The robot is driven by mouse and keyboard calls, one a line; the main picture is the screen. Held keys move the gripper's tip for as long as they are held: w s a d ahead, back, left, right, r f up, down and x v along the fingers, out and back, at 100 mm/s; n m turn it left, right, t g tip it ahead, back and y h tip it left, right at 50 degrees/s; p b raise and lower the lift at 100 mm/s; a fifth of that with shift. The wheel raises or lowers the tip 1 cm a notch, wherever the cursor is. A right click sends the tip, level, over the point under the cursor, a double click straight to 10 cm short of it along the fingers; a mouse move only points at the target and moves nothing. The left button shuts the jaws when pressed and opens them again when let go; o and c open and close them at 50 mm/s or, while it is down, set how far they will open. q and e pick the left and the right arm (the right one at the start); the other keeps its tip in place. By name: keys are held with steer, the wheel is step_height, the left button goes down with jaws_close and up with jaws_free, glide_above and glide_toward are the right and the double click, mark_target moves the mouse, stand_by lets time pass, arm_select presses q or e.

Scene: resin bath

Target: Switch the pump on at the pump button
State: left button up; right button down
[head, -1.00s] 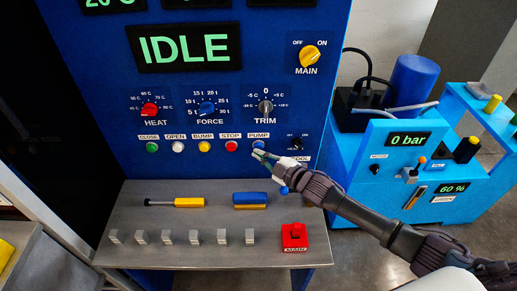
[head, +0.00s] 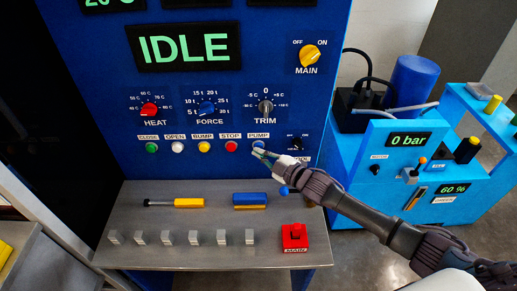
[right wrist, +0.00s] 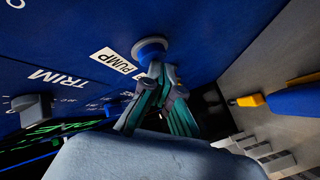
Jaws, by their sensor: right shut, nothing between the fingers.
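The blue pump button (head: 259,144) sits on the blue panel under its PUMP label, at the right end of a row of coloured buttons. It also shows in the right wrist view (right wrist: 150,47), as a round blue knob beside the PUMP label. My right gripper (head: 262,153) is shut and empty, its fingertips just below the button and covering part of it. In the right wrist view the fingertips (right wrist: 160,68) are right at the button's lower edge; I cannot tell whether they touch it. The display (head: 184,46) reads IDLE. My left gripper is not in view.
A grey shelf (head: 160,262) below the panel holds a yellow-handled tool (head: 188,203), a blue-and-yellow block (head: 250,199), several small grey pieces and a red MAIN switch (head: 294,236). A light-blue machine (head: 372,200) with a 0 bar display stands at the right.

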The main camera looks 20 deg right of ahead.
steer(key=shift+w+d, duration=0.1)
steer(key=shift+w, duration=0.1)
stand_by(0.4)
steer(key=shift+s, duration=0.1)
steer(key=shift+s+a+p, duration=0.3)
steer(key=shift+s+p, duration=0.15)
steer(key=shift+s, duration=0.35)
steer(key=s+p, duration=0.1)
steer(key=s, duration=0.1)
steer(key=s+a+p, duration=0.1)
steer(key=s, duration=0.1)
steer(key=shift+s+a+p, duration=0.2)
steer(key=shift+s+p, duration=0.15)
steer(key=shift+s, duration=0.05)
stand_by(0.5)
